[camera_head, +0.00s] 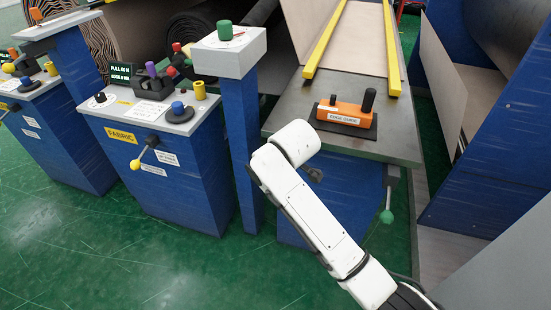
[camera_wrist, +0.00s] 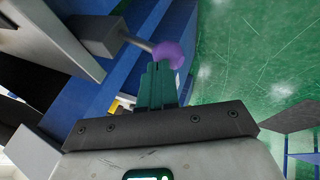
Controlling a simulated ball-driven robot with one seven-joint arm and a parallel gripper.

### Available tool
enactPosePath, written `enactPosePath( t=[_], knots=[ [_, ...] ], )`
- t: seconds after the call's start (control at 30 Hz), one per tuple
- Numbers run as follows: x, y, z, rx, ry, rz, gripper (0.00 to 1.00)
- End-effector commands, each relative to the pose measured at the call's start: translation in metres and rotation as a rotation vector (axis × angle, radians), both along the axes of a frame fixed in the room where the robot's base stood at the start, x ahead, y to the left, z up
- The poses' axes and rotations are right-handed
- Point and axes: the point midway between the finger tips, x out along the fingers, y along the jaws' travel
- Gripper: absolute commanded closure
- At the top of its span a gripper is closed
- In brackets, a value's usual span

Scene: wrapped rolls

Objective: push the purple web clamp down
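A purple ball knob (camera_wrist: 174,53) sits on the end of a grey lever rod in the wrist view; I take it to be the web clamp. The rod runs from a grey block (camera_wrist: 95,36) on a blue cabinet side. My gripper (camera_wrist: 158,68) shows its teal fingers close together, with nothing seen between them. The fingertips overlap the knob's lower left edge in the picture; I cannot tell whether they touch it. In the head view my white arm reaches toward the right-hand blue cabinet, and neither fingertips nor ball knob can be made out.
An orange edge guide block (camera_head: 345,113) stands on the grey table (camera_head: 410,142). A blue post (camera_head: 241,150) stands left of my arm. The fabric console (camera_head: 195,185) has a yellow ball lever (camera_head: 136,164). Green floor lies open in front.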

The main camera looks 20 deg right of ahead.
Motion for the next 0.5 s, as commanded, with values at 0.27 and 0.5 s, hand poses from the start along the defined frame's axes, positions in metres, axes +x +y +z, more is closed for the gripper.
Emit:
enactPosePath(
  t=[0.27, 0.5],
  knots=[
    [-0.015, 0.011, -0.040, -0.144, -0.197, 0.002, 1.00],
    [-0.019, 0.013, -0.059, -0.241, -0.329, 0.000, 1.00]
  ],
)
